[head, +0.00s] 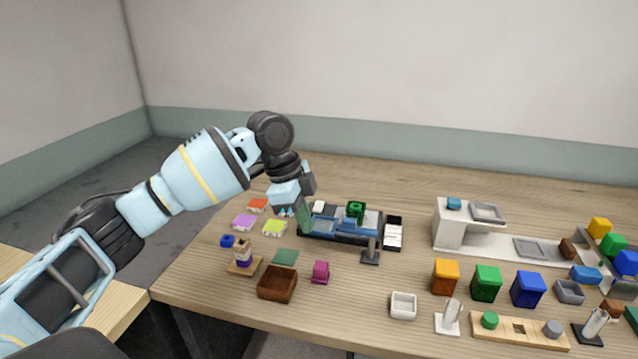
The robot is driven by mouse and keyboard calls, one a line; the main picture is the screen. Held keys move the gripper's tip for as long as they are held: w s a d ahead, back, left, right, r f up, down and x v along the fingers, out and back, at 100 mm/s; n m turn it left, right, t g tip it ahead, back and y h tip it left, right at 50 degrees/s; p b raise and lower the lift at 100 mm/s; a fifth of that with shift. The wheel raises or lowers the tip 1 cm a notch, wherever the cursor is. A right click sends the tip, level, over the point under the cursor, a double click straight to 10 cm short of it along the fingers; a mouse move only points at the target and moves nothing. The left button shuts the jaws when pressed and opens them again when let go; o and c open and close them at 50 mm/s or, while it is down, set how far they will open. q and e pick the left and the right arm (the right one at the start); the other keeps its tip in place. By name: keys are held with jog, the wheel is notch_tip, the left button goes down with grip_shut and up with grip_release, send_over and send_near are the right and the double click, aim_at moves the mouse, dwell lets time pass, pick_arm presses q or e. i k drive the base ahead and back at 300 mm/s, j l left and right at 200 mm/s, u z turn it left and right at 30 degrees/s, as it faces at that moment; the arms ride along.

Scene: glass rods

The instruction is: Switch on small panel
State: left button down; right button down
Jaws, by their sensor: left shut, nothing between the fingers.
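My left arm reaches in from the left, and my left gripper (287,212) points down at the left end of a dark unit with blue parts (340,232). The gripper is shut and empty; I cannot tell whether it touches the unit. A green block (356,210) stands on the unit. A small grey post on a dark base (370,256) stands at its front right. I cannot tell for certain which thing is the small panel, and no switch is clear at this size. My right gripper is not in view.
Purple (244,222), orange (257,205) and lime (274,228) pieces lie left of the unit. A brown box (277,284) and a white box (403,305) stand in front. A white stand (450,228) and several coloured blocks fill the right side. The back of the table is clear.

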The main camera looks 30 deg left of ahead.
aim_at(318, 206)
jog(key=i+j, duration=0.75)
jog(key=i, duration=0.1)
